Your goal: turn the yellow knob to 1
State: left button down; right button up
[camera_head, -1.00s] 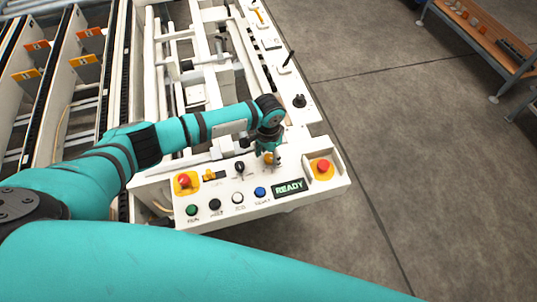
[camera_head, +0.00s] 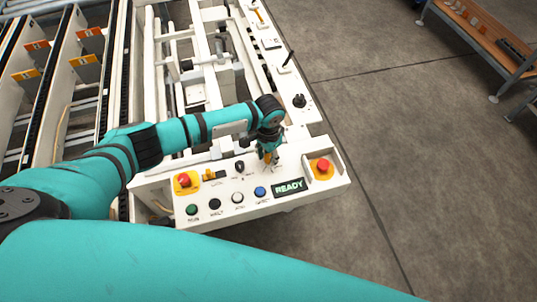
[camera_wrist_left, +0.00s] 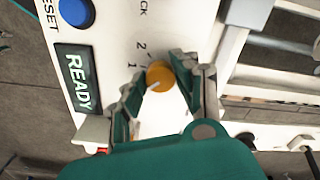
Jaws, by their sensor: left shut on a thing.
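The yellow knob (camera_wrist_left: 160,73) sits on the white control panel (camera_wrist_left: 115,25). In the wrist view the numerals 2 and 1 are printed to its left, and a white mark on the knob lies toward its lower left. I cannot tell for sure which numeral the mark lines up with. My left gripper (camera_head: 268,151) reaches down over the panel, its fingers on either side of the knob and shut on it. In the head view the gripper partly hides the knob. My right gripper is not in view.
Red stop buttons stand at the panel's left (camera_head: 184,181) and right (camera_head: 323,165). A black knob (camera_head: 239,166), a blue button (camera_head: 260,191) and a READY display (camera_head: 289,186) are close to the gripper. Open floor lies to the right.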

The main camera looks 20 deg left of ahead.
pick_arm(q)
jog(key=shift+m+p, duration=0.3)
jog(key=shift+m, duration=2.1)
jog(key=shift+w+a+m, duration=0.1)
jog(key=shift+m, duration=1.7)
jog(key=c, duration=1)
grip_release()
jog(key=shift+r, duration=0.15)
